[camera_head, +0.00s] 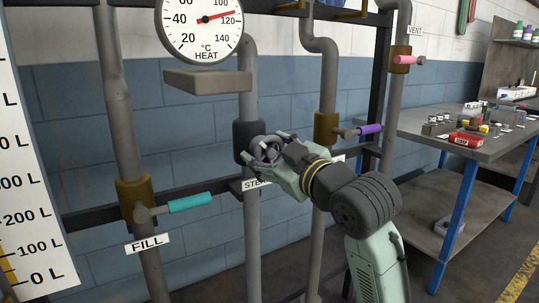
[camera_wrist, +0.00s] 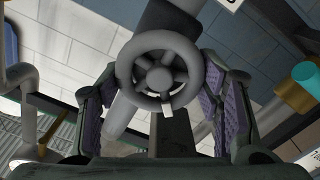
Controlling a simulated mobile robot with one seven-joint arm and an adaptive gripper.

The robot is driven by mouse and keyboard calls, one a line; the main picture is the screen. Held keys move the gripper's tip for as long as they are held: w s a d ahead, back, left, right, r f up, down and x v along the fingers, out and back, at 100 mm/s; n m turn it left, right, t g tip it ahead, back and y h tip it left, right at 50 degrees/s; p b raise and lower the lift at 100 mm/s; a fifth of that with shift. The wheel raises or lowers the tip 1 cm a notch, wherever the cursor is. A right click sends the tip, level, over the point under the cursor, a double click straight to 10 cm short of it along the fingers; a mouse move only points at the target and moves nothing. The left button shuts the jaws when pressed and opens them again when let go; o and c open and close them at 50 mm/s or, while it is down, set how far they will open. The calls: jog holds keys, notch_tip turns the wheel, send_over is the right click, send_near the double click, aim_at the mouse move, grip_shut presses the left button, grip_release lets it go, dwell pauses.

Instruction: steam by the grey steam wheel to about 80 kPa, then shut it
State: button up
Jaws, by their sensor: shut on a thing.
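The grey steam wheel (camera_head: 262,149) is on the dark valve body (camera_head: 247,134) of the pipe with the partly hidden STEAM label (camera_head: 254,184). My gripper (camera_head: 272,152) is shut on the wheel. In the wrist view the wheel (camera_wrist: 160,72) is between the two purple-padded fingers (camera_wrist: 160,110), with a small white mark at its lower rim. Above it, the round HEAT gauge (camera_head: 192,36) reads in °C; its red needle points between 100 and 120. No gauge marked in kPa shows.
The FILL valve with a teal lever (camera_head: 190,202) is at left. A purple lever (camera_head: 370,129) is just right of my wrist, and a pink VENT lever (camera_head: 411,60) is higher up. A white litre scale (camera_head: 30,190) stands at far left. A loaded workbench (camera_head: 420,129) is at right.

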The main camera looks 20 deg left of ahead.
jog(key=shift+n, duration=0.3)
jog(key=o, duration=1.2)
jog(key=v, duration=1.2)
